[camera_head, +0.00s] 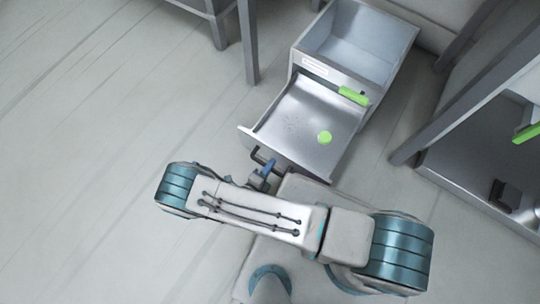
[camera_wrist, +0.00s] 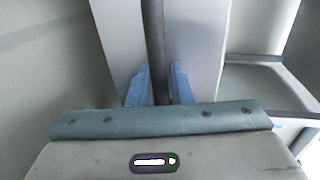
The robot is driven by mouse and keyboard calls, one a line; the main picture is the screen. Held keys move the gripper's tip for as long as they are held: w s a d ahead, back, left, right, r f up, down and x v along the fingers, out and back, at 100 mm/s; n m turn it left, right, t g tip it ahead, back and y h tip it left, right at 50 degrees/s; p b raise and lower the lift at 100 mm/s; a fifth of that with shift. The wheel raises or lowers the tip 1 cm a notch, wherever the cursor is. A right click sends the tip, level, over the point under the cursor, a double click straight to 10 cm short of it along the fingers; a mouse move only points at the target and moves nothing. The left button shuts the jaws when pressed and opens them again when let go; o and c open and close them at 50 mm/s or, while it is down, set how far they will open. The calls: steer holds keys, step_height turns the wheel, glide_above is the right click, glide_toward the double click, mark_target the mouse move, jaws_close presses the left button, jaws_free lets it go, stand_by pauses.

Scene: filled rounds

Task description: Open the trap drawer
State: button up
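The metal drawer (camera_head: 290,116) is pulled well out of its grey cabinet (camera_head: 352,42), toward me, in the head view. A green round piece (camera_head: 325,137) lies inside on its floor. A dark bracket handle (camera_head: 257,155) is on the drawer's front. My gripper (camera_head: 267,170) is at this handle, largely hidden by my arm. In the wrist view, the blue fingers of my gripper (camera_wrist: 160,86) stand on either side of the dark upright handle bar (camera_wrist: 157,45), close against it. They appear closed on it.
A green block (camera_head: 354,96) is at the cabinet's front edge above the drawer, beside a white label (camera_head: 315,67). A metal-floored frame (camera_head: 480,165) with a dark object (camera_head: 505,194) stands at the right. Grey legs (camera_head: 249,45) stand at the top left. The floor at left is clear.

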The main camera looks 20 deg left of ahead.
steer(key=shift+o, duration=0.9)
steer(key=shift+s+a, duration=0.1)
steer(key=shift+s, duration=0.2)
steer(key=p+v, duration=0.3)
steer(key=v, duration=1)
steer(key=shift+s, duration=0.15)
steer(key=shift+r, duration=0.1)
